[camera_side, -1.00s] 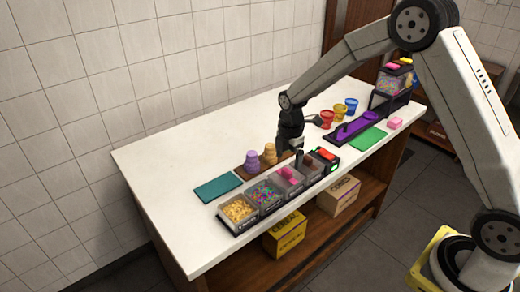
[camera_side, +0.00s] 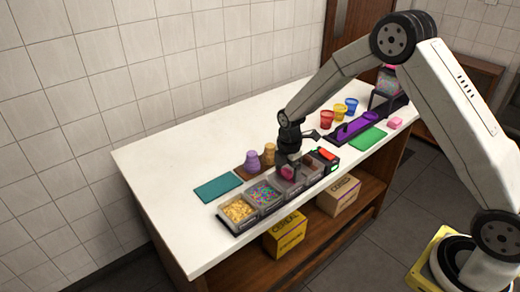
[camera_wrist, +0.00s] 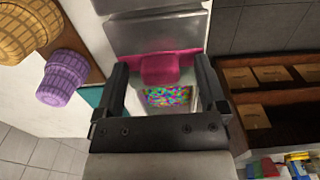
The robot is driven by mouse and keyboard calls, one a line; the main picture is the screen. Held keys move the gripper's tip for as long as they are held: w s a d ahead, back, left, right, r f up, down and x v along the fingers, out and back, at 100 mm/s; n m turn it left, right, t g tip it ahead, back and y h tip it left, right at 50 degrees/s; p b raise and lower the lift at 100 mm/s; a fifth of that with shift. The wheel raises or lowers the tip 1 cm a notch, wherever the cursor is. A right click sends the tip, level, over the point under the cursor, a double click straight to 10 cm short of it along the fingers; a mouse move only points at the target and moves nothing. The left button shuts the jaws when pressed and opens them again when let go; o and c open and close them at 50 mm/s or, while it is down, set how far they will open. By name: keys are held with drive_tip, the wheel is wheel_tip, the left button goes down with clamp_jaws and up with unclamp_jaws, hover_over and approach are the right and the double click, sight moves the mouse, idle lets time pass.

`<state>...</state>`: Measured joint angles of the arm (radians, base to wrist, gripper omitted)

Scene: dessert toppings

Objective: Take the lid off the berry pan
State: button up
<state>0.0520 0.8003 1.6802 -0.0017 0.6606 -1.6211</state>
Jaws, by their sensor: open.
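A pink block-shaped handle (camera_side: 287,173) sits on the third pan from the left in the topping row, which appears to be the berry pan. In the wrist view the pink handle (camera_wrist: 163,68) lies between my two fingers, with a wider pink strip behind it. My gripper (camera_wrist: 162,80) is open, with one finger on each side of the handle and gaps visible. In the side view my gripper (camera_side: 289,160) is low over that pan and hides part of it. The lid's edges and any berries under it cannot be made out.
A yellow-topping pan (camera_side: 239,211) and a sprinkle pan (camera_side: 265,196) stand to the left. A brown-topping pan (camera_side: 312,168) is to the right. Purple (camera_side: 253,161) and tan (camera_side: 269,154) cone stacks stand close behind. A teal mat (camera_side: 217,187) lies at left.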

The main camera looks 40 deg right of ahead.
clamp_jaws()
drive_tip(key=shift+r, duration=0.1)
drive_tip(key=shift+r, duration=0.7)
drive_tip(key=s+r, duration=1.1)
drive_tip(key=s, duration=0.3)
drive_tip(key=shift+a+r, duration=0.2)
drive_tip(key=shift+a, duration=0.1)
